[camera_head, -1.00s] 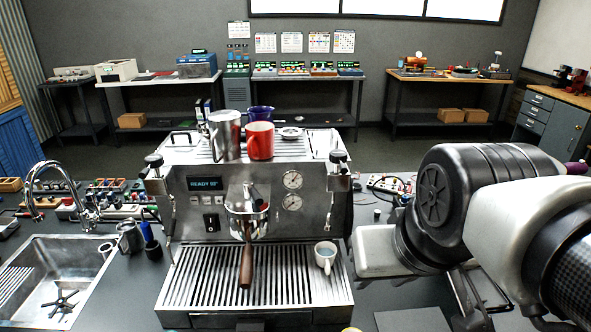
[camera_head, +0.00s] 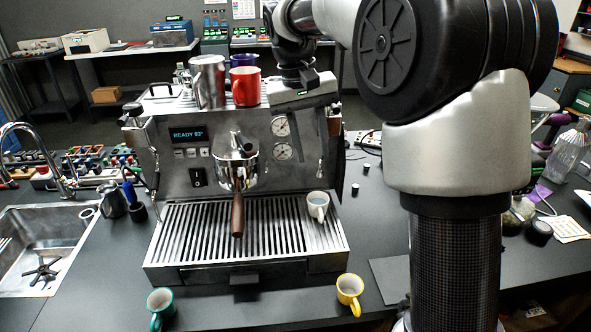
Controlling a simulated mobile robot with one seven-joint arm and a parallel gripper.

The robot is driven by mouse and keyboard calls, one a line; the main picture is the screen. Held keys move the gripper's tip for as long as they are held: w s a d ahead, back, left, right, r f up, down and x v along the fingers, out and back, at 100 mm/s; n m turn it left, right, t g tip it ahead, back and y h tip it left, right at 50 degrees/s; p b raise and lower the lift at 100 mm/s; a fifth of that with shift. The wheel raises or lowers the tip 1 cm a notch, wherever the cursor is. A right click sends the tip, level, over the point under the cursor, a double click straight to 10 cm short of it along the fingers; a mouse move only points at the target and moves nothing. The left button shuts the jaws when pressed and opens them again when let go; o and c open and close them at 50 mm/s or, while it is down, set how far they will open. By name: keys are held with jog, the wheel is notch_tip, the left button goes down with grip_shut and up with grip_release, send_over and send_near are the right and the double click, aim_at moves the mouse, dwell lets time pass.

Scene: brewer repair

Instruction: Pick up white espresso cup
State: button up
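The white espresso cup (camera_head: 317,207) stands upright on the right part of the drip tray (camera_head: 190,262) of the espresso machine (camera_head: 180,165). Its handle faces the front, and there is liquid in it. My gripper (camera_head: 303,92) is in front of the machine's upper right, above the cup and clearly apart from it.
A portafilter (camera_head: 237,200) sticks out left of the cup. A green cup (camera_head: 160,304) and a yellow cup (camera_head: 349,290) stand on the front counter. A red mug (camera_head: 245,86) and a steel pitcher (camera_head: 208,82) are on top of the machine. A sink (camera_head: 30,225) is at left.

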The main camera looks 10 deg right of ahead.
jog(key=w+f, duration=0.1)
send_over(320, 213)
notch_tip(320, 213, down, 12)
notch_tip(320, 213, down, 6)
jog(key=shift+a+r+b, duration=0.1)
jog(key=shift+r+b, duration=0.1)
jog(key=shift+b, duration=0.15)
grip_shut()
